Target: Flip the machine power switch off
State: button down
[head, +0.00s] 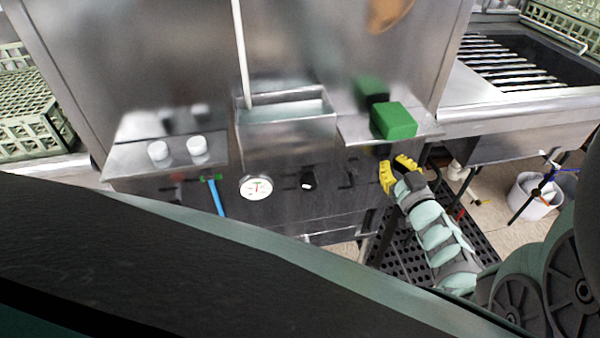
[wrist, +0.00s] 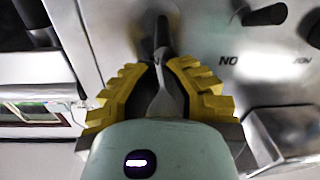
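The machine's front panel (head: 325,185) carries a small dark switch (head: 351,170) to the left of my gripper (head: 396,170). In the wrist view, a dark lever (wrist: 162,35) on the steel panel lies in line with the narrow gap between the yellow fingers of my gripper (wrist: 160,66). The fingertips are close on either side of its lower end; whether they touch it is unclear. A second black lever (wrist: 265,15) is to the right, with printed lettering, partly "NO" as seen, below it. In the head view my gripper hides the panel behind it.
A black knob (head: 308,180) and a round white gauge (head: 256,188) sit left along the panel. A green block (head: 394,121) rests on the ledge above my gripper. A blue-handled tool (head: 215,195) hangs further left. A white bucket (head: 533,196) stands on the floor at right.

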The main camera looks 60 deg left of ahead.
jog(key=shift+d+f+y+b, duration=0.2)
jog(key=shift+f+y+b, duration=0.3)
jog(key=shift+b, duration=0.7)
jog(key=b, duration=0.1)
jog(key=f+y+b, duration=0.1)
jog(key=b, duration=0.1)
jog(key=shift+d+t, duration=0.2)
jog(key=shift+t, duration=0.2)
jog(key=y+b, duration=0.1)
jog(key=b, duration=0.1)
jog(key=y+b, duration=0.1)
jog(key=b, duration=0.2)
jog(key=y+b, duration=0.1)
jog(key=b, duration=0.1)
jog(key=shift+s+d+f+n+t+y, duration=0.3)
jog(key=shift+y, duration=0.1)
jog(key=shift+f, duration=0.1)
